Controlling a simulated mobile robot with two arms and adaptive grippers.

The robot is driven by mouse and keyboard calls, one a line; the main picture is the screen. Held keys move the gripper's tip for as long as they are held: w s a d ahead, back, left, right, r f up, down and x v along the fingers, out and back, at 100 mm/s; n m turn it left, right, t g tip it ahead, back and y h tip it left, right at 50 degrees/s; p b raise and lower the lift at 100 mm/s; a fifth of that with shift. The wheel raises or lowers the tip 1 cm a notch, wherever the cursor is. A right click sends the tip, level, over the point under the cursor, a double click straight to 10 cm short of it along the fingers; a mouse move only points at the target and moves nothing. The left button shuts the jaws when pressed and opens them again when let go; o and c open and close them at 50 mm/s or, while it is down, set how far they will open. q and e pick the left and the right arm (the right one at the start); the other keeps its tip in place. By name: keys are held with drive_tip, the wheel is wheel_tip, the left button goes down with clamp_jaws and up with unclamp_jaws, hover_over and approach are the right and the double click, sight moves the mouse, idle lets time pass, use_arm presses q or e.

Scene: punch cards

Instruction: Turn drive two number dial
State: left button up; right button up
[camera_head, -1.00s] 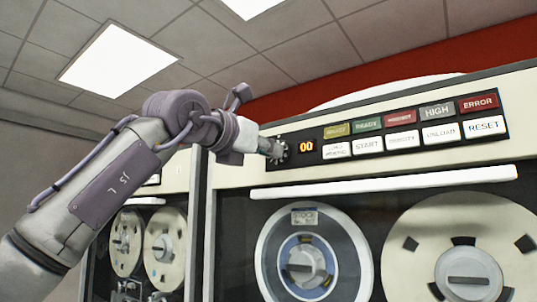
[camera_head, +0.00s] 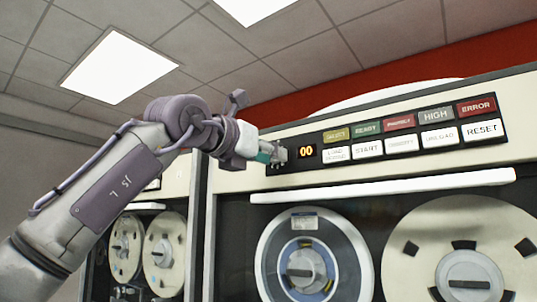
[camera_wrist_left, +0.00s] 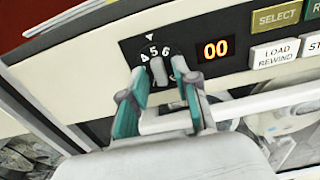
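The number dial (camera_wrist_left: 159,70) is a dark disc with white numerals and a raised grey grip, set in the black panel on the tape drive. In the left wrist view 4, 5 and 6 show at its top, with 5 nearest the white triangle mark. My left gripper (camera_wrist_left: 159,72) is open, with one teal and grey finger on each side of the grip and a small gap visible on both sides. My right gripper is in neither view.
An orange "00" display (camera_head: 306,152) sits right of the dial. Beyond it are two rows of labelled buttons, including START (camera_head: 367,150) and RESET (camera_head: 482,129). A white bar (camera_head: 390,186) runs below the panel, above the tape reels (camera_head: 303,270).

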use_arm(q)
drive_tip(key=shift+s+a+r, duration=0.1)
drive_tip(key=v, duration=1.1)
drive_tip(key=shift+s+a, duration=0.2)
drive_tip(key=shift+s, duration=0.15)
